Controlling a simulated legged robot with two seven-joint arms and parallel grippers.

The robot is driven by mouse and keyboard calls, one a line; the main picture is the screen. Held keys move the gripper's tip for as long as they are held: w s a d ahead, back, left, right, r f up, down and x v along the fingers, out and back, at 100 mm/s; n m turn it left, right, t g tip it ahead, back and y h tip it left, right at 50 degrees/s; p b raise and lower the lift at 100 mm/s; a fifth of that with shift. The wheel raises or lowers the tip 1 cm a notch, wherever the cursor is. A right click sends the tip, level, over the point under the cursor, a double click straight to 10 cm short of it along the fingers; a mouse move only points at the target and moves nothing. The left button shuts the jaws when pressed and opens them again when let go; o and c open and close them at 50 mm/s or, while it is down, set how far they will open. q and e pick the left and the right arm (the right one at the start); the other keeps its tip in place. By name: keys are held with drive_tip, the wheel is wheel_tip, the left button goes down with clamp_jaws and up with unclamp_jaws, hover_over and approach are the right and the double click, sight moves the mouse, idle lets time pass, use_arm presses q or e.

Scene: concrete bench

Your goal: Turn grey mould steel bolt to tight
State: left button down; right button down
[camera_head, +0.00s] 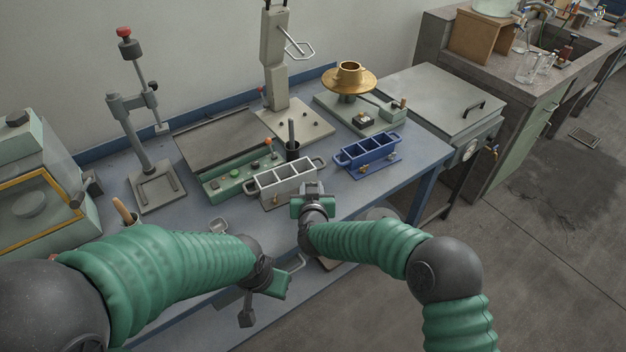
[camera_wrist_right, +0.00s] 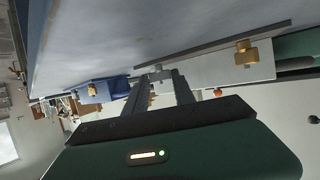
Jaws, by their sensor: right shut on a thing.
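The grey mould (camera_head: 284,182), an open metal box with several compartments and end handles, stands on the bench in the head view. Its pale side also shows in the wrist view (camera_wrist_right: 205,72). My right gripper (camera_head: 312,188) is at the mould's front right corner. In the wrist view its fingers (camera_wrist_right: 158,80) are shut on the small grey steel bolt (camera_wrist_right: 157,73). The gripper hides this bolt in the head view. A brass bolt (camera_wrist_right: 246,53) is on the same mould, to the right. My left gripper (camera_head: 258,295) hangs low before the bench; its opening is unclear.
A blue mould (camera_head: 367,152) with brass bolts stands right of the grey one. A green block with knobs (camera_head: 238,180) lies behind left. A dark cup with a handle (camera_head: 292,150) stands behind. Bare bench shows near the blue mould.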

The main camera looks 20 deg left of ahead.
drive_tip(key=shift+s+a+m+h+p, duration=0.1)
drive_tip(key=shift+a+m+h+p, duration=0.05)
drive_tip(key=shift+m+h+p, duration=0.4)
drive_tip(key=c, duration=1.1)
unclamp_jaws()
drive_tip(key=shift+o, duration=0.3)
